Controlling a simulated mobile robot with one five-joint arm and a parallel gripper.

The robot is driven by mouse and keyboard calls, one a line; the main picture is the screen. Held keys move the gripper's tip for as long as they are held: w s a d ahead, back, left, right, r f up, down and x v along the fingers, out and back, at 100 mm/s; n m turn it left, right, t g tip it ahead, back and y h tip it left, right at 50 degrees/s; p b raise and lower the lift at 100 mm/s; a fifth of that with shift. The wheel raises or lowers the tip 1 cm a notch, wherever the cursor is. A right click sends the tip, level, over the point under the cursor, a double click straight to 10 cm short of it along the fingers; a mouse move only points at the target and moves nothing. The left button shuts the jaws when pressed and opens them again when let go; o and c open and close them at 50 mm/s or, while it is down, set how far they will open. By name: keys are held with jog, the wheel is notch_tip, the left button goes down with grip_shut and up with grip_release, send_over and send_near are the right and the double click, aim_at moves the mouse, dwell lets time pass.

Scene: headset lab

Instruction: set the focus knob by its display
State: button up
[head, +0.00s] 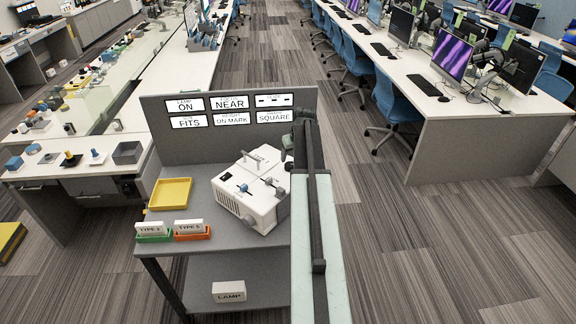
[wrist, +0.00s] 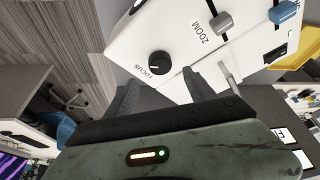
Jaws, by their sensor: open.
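The focus knob (wrist: 160,64) is a round black dial with a pale pointer mark, beside the word FOCUS on a white machine (wrist: 125,35). In the wrist view my gripper (wrist: 158,76) is open, its two dark fingers on either side of the knob's near side; I cannot tell whether they touch it. The white machine (head: 240,205) also shows in the head view on the grey cart, where my arm hides its right part. Behind it a panel holds several white displays; one (head: 230,103) reads NEAR, its small heading hard to read. Others read LAMP ON, FITS, ON MARK and SQUARE.
A grey ZOOM slider (wrist: 221,22) and a blue slider (wrist: 284,12) stand near the knob. The panel (head: 160,125) closes the cart's back.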

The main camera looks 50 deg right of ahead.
aim_at(290, 164)
jog(key=b+x, duration=0.5)
jog(key=x, duration=0.2)
jog(key=shift+b, duration=0.35)
jog(key=shift+a, duration=0.1)
jog(key=shift+r, duration=0.1)
